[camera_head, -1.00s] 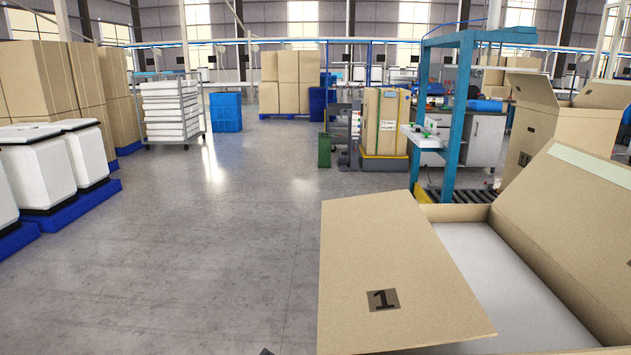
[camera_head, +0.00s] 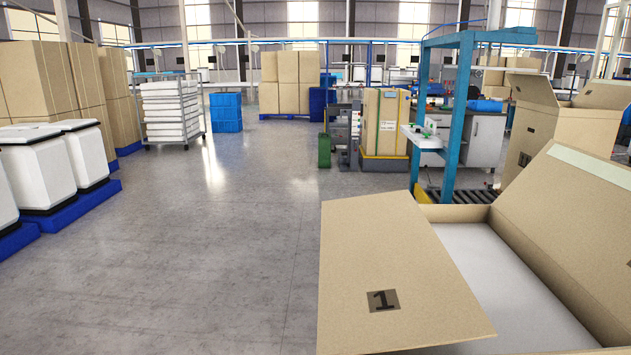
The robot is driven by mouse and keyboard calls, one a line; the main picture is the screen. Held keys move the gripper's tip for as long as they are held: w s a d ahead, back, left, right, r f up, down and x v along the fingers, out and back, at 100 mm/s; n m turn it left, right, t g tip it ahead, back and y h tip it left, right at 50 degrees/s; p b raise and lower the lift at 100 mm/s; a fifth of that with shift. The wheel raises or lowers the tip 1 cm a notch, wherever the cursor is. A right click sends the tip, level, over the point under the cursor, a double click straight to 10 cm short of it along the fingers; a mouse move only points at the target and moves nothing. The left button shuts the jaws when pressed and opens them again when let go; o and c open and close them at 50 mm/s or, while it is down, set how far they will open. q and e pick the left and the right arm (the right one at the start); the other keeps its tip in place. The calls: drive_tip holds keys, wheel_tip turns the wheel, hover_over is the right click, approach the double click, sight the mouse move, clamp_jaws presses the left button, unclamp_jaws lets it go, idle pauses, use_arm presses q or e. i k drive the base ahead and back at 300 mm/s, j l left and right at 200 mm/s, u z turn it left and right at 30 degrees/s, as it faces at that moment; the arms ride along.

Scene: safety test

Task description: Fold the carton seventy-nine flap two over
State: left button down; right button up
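An open carton (camera_head: 470,213) stands close by at the lower right, and its lower part is cut off by the frame. I see no number 2, so I cannot tell which flap is flap two. The inside (camera_head: 500,280) looks pale grey and plain. Neither of my grippers is in view.
Another open carton (camera_head: 565,135) stands behind on the right, beside a blue frame (camera_head: 464,110) over a roller conveyor (camera_head: 465,195). White bins (camera_head: 35,175) on blue pallets line the left. The grey floor between (camera_head: 200,250) is clear.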

sight(574, 203)
drive_tip(key=z, duration=1.35)
drive_tip(key=i+l+u, duration=0.1)
drive_tip(key=l+u, duration=0.25)
drive_tip(key=u, duration=0.15)
drive_tip(key=l+u, duration=0.7)
drive_tip(key=l, duration=0.6)
drive_tip(key=k, duration=0.05)
